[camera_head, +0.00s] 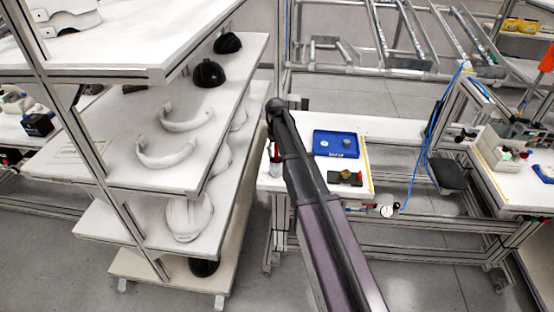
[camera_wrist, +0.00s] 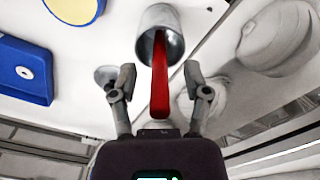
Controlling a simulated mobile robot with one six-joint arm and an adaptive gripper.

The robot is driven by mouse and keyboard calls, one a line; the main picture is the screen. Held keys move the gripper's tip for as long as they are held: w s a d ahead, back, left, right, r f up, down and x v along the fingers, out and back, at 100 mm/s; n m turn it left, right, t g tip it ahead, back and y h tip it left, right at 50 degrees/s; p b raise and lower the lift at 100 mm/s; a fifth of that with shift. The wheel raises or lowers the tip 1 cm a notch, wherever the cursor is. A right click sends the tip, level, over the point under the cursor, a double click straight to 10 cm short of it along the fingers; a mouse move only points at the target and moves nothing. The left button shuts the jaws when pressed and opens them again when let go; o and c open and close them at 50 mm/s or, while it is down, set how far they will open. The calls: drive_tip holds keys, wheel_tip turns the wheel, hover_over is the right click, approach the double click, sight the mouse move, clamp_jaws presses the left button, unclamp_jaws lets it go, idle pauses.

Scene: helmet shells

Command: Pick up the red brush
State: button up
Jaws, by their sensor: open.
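The red brush (camera_wrist: 160,85) shows in the wrist view as a long red handle coming out of a metal cup (camera_wrist: 158,22). Its far end is inside the cup and hidden. My gripper (camera_wrist: 159,72) is open, with one finger on each side of the handle and a gap on both sides. The handle's near end lies just ahead of the gripper's body. In the head view, a small red part (camera_head: 277,152) shows at the left end of the white table (camera_head: 390,129), beside my arm, which hides most of that spot.
The tray also shows in the wrist view (camera_wrist: 38,92). A shelf rack (camera_head: 258,85) with helmet shells stands close on the left.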

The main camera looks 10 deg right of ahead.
clamp_jaws()
drive_tip(key=shift+r, duration=0.2)
idle(0.5)
wheel_tip(320, 180, up, 10)
drive_tip(key=p, duration=1)
drive_tip(key=shift+f, duration=0.2)
idle(0.3)
